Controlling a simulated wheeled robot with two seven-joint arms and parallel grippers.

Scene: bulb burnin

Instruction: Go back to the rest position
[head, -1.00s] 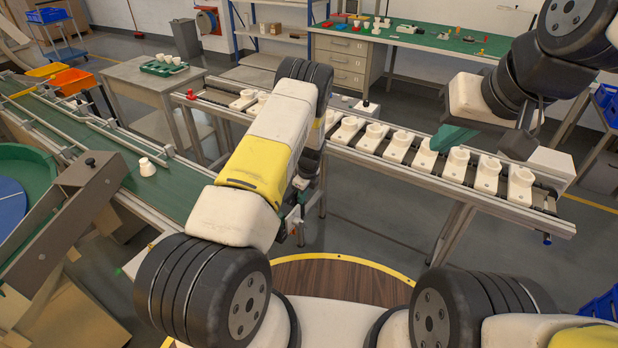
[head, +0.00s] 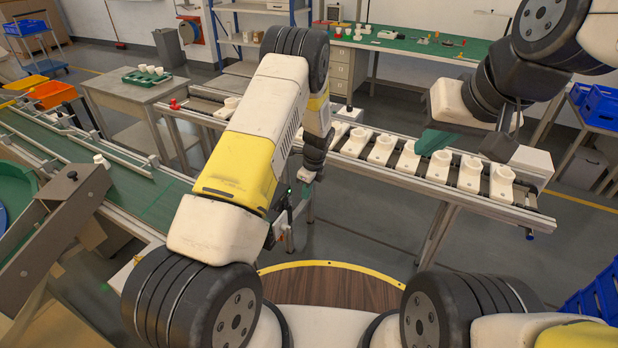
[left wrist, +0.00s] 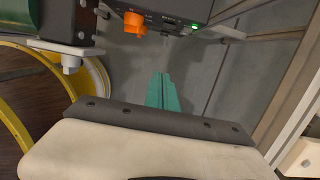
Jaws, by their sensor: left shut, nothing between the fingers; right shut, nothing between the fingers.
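My left arm rises from the lower left of the head view and bends down at its elbow. In the left wrist view the teal fingers of my left gripper (left wrist: 160,91) are together and empty, over grey floor. My right gripper (head: 436,142) hangs in front of the right-hand conveyor in the head view, its teal fingers shut and empty, overlapping the row of white holders (head: 469,173). I cannot tell its height above them.
The right-hand conveyor (head: 500,208) crosses the middle. A green conveyor (head: 140,190) runs at the left, with a small white part (head: 101,160) on it. A dark box with an orange knob (left wrist: 134,21) is close to the left gripper. Blue crates (head: 598,298) stand at lower right.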

